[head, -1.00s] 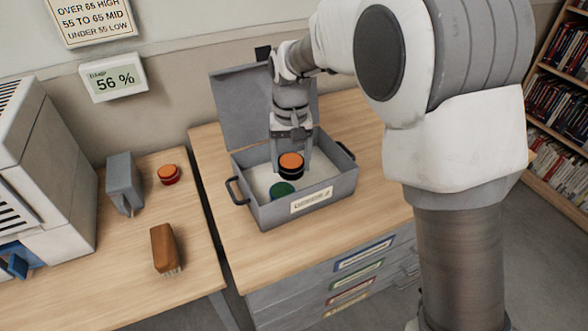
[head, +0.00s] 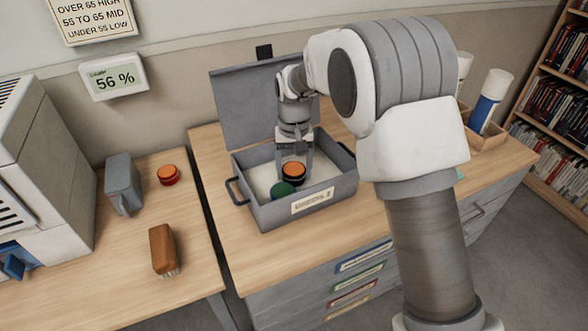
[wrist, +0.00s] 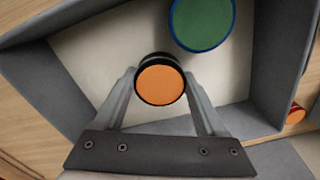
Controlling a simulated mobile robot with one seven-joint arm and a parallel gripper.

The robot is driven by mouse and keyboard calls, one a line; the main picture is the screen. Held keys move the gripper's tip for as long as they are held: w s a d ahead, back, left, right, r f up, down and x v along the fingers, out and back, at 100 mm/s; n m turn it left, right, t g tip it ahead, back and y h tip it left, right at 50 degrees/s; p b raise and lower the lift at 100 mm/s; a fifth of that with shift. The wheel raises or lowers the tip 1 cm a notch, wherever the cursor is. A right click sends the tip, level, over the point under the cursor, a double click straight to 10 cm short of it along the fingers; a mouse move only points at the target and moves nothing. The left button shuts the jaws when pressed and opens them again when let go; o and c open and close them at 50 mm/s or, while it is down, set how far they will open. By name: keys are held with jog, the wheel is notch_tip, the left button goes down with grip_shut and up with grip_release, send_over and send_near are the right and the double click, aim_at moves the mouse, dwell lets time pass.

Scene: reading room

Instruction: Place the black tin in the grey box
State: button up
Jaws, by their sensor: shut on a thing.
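The black tin (head: 293,180) has an orange lid and sits between the fingers of my gripper (head: 293,172), inside the open grey box (head: 325,208). In the wrist view, the tin's orange top (wrist: 160,85) shows with its black rim, and my gripper (wrist: 160,92) is shut on its sides. The tin is within the box walls, low over the pale floor; I cannot tell if it touches the floor. A green-topped tin with a blue rim (wrist: 202,22) is in the box beside it, apart from it.
The box lid (head: 245,105) stands open at the back. On the left table are a red tin with an orange top (head: 168,175), a brush (head: 163,250) and a grey holder (head: 123,185). A wooden tray (head: 485,138) with white-capped tubes stands on the right of the cabinet top.

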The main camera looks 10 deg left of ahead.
aim_at(295, 169)
jog(key=o, duration=1.5)
jog(key=shift+f, duration=0.1)
jog(key=shift+o, duration=0.2)
notch_tip(295, 169, up, 12)
jog(key=p, duration=0.2)
jog(key=shift+d+r, duration=0.1)
jog(key=shift+r, duration=0.1)
jog(key=s+d+r+m+t, duration=0.1)
jog(key=s+d+r, duration=0.35)
jog(key=d, duration=0.35)
jog(key=s+d+r+m+t, duration=0.1)
jog(key=s+d+r, duration=0.3)
jog(key=d+r, duration=0.25)
jog(key=s+d+f+t, duration=0.1)
jog(key=s+d, duration=0.5)
jog(key=s, duration=0.2)
jog(key=s+d+f+m+t, duration=0.1)
jog(key=s+d+t, duration=0.1)
jog(key=s+d, duration=0.4)
jog(key=s, duration=0.3)
jog(key=shift+d+t, duration=0.15)
jog(key=shift+t, duration=0.15)
